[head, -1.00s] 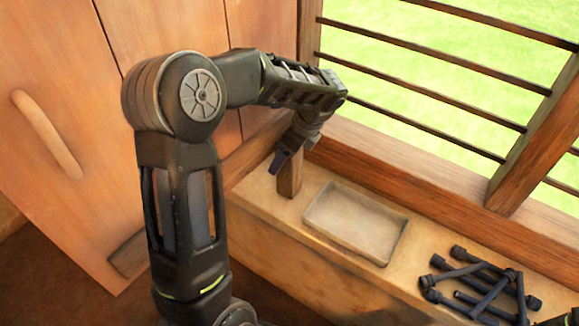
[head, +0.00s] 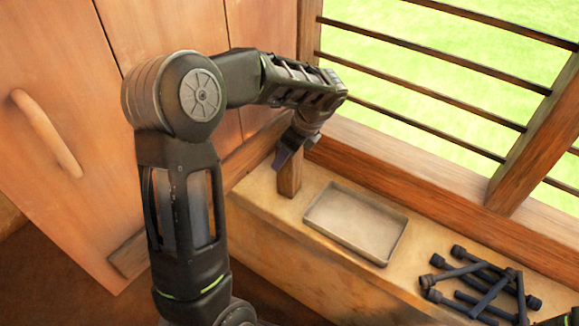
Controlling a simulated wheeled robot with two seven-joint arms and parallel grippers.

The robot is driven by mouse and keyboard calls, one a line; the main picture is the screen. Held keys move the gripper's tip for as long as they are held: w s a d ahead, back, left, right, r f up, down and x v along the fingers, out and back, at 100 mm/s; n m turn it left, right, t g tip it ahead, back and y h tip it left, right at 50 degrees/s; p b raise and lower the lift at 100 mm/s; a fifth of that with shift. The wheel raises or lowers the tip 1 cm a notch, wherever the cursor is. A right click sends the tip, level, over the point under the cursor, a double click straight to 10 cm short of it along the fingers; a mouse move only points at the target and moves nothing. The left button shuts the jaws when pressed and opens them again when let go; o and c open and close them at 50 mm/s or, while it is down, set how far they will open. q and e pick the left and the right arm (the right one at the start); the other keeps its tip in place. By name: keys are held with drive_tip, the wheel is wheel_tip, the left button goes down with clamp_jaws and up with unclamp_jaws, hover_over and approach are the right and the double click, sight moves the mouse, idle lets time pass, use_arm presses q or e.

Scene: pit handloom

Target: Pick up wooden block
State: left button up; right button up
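A small upright wooden block (head: 290,180) stands on the ledge, left of the tray and close to the window frame. My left gripper (head: 285,160) is at the top of the block, pointing down, with a dark finger in front of its upper part. The other finger is hidden, so I cannot tell whether the gripper is closed on the block. My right gripper is not clearly seen; only a dark bit shows at the lower right corner.
A shallow grey tray (head: 317,222) lies on the pale ledge (head: 262,215) just right of the block. Several dark bobbin-like rods (head: 490,290) lie in a pile farther right. A barred window (head: 440,70) rises behind, and a wooden door with a handle (head: 45,132) is at left.

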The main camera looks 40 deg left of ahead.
use_arm(q)
clamp_jaws()
drive_tip(key=shift+r, duration=0.15)
idle(0.4)
drive_tip(key=r, duration=0.4)
drive_tip(key=s+r, duration=0.1)
drive_tip(key=r, duration=0.1)
drive_tip(key=shift+s+r+b, duration=0.1)
drive_tip(key=shift+r+b, duration=0.2)
drive_tip(key=shift+r, duration=0.05)
drive_tip(key=s+d+b, duration=0.2)
drive_tip(key=s, duration=1.6)
drive_tip(key=shift+s+d, duration=0.2)
drive_tip(key=shift+s, duration=0.15)
